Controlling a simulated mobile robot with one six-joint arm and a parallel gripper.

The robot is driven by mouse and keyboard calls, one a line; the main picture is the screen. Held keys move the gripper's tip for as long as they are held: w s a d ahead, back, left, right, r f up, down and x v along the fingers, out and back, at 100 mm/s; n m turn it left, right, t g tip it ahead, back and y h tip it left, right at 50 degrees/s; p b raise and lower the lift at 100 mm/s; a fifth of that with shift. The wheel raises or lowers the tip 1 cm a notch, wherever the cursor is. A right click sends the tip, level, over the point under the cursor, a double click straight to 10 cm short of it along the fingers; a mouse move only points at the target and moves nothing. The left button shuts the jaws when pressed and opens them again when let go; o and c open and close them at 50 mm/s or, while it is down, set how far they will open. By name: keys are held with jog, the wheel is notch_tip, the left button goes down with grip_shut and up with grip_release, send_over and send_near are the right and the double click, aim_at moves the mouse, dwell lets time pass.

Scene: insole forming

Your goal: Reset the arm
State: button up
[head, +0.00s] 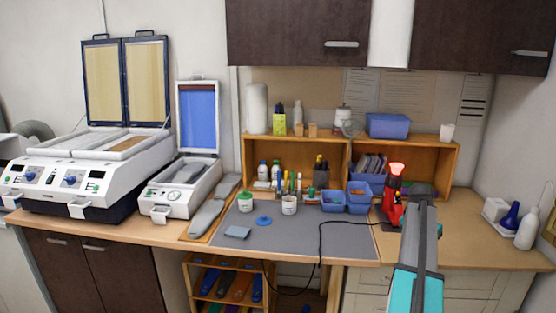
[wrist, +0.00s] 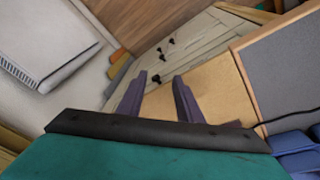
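My arm reaches up from the lower right in the head view, over the right part of the workbench. My gripper (wrist: 159,80) shows in the wrist view with its two dark purple fingers apart and nothing between them. Beyond the fingers are the wooden bench top (wrist: 205,88) and pale drawer fronts with dark knobs (wrist: 165,47). In the head view the end of the arm is beside a red device with a glowing top (head: 393,195). The fingers are too small to make out there.
A grey mat (head: 285,238) holds a white jar (head: 289,205), a blue disc (head: 264,221) and blue bins (head: 332,201). A black cable (head: 320,245) runs over its edge. White machines (head: 75,180) stand at left. A white bottle (head: 527,229) stands at right.

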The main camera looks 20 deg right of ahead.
jog(key=w+a+f+n+y, duration=0.1)
jog(key=w+a+f+n, duration=0.15)
jog(key=a+f, duration=0.6)
jog(key=w+a+f+n+y, duration=0.1)
jog(key=w+a+f, duration=0.3)
jog(key=a+f, duration=0.45)
jog(key=s+a+f+n+g+b, duration=0.1)
jog(key=a+f+n, duration=0.1)
jog(key=a+f, duration=0.7)
jog(key=s+a+f+n+g, duration=0.1)
jog(key=a+f+n, duration=0.2)
jog(key=a+f, duration=0.55)
jog(key=s+a+f+n+g, duration=0.1)
jog(key=s+a+f, duration=0.2)
jog(key=a, duration=0.3)
jog(key=s+a+f+n+y, duration=0.1)
jog(key=s+a+f, duration=0.1)
jog(key=s+a, duration=0.3)
jog(key=s+a+f+n+g, duration=0.1)
jog(key=s+a+f+n, duration=0.15)
jog(key=a, duration=0.45)
jog(key=s+a+f+n, duration=0.1)
jog(key=s+a+f, duration=0.2)
jog(key=s+a, duration=0.2)
jog(key=s+a+f+n+g+b, duration=0.1)
jog(key=s+a+f, duration=0.2)
jog(key=s, duration=0.6)
jog(key=shift+a+n, duration=0.4)
jog(key=shift+a, duration=0.65)
jog(key=shift+d, duration=0.1)
